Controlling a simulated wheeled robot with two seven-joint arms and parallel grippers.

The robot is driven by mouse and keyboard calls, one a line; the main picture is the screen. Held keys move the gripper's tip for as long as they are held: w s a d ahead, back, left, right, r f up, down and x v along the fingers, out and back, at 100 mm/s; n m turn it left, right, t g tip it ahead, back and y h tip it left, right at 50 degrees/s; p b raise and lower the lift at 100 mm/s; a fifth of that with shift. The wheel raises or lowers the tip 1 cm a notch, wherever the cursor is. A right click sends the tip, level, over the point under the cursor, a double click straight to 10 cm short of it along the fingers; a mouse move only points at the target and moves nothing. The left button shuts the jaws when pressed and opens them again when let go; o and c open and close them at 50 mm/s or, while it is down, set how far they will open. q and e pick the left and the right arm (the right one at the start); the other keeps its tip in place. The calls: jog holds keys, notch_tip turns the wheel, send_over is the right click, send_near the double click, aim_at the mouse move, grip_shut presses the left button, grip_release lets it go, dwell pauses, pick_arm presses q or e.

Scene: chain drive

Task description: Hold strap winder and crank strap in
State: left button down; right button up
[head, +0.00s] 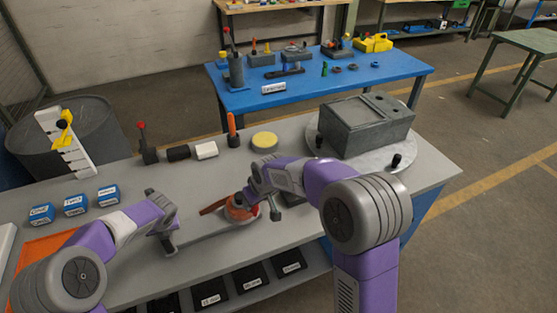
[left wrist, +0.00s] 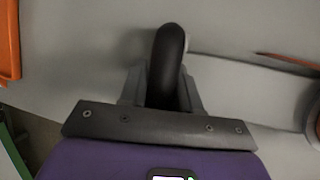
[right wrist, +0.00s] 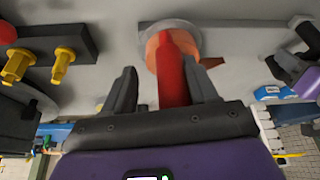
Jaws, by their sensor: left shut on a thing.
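The strap winder has a long pale grey bar (head: 215,232) lying on the bench, with an orange drum (head: 240,208) at its right end. The drum and its red crank handle also show in the right wrist view (right wrist: 172,75). My left gripper (head: 167,243) is shut on the black rounded grip (left wrist: 168,62) at the bar's left end. My right gripper (right wrist: 160,90) is open, with the crank handle between its fingers and a gap on the left side. A brown-red strap (head: 212,208) sticks out left of the drum. The right arm partly hides the drum in the head view.
Blue labelled blocks (head: 75,205) and an orange tray (head: 40,255) are at the left. A yellow disc (head: 265,140) and a grey machine box on a round plate (head: 365,122) stand behind. Labelled black bins (head: 248,278) line the front. A blue table (head: 320,85) is beyond.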

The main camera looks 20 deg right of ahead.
jog(key=w+d+n+g+y, duration=0.25)
jog(key=w+d+n, duration=0.2)
jog(key=n, duration=0.45)
jog(key=v, duration=1.2)
jog(key=shift+s+f+t, duration=0.1)
jog(key=shift+s+t, duration=0.05)
jog(key=shift+t, duration=0.1)
jog(key=w+a+f+n+g, duration=0.1)
jog(key=a+f+n, duration=0.2)
jog(key=f, duration=0.8)
jog(key=shift+w+a+n+y, duration=0.35)
jog(key=shift+a+y, duration=0.1)
jog(key=shift+a, duration=0.4)
grip_shut()
